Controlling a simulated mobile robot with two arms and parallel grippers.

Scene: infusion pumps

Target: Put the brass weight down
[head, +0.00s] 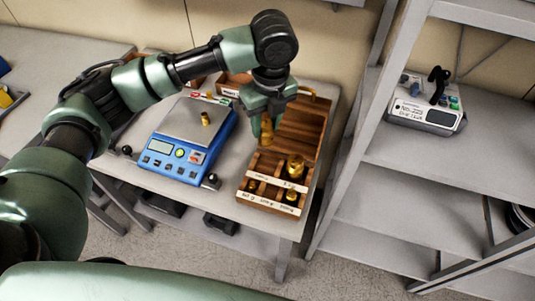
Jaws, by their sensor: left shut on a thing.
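My left gripper (267,115) points down over the back left part of the wooden weight box (302,128). It is shut on a brass weight (267,130), which hangs below the fingers at the box's left side. Whether its base touches the box I cannot tell. A larger brass weight (295,166) stands in the front half of the box. Smaller brass weights (291,195) sit in the front compartments behind a white label strip. Another small brass weight (206,118) stands on the pan of the blue scale (180,166). My right gripper is not in view.
The box and scale share a grey table (222,196), with a wall behind. A metal shelf rack (400,165) stands close on the right and holds a white pump-like device (426,116). Dark objects lie on the table's lower shelf.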

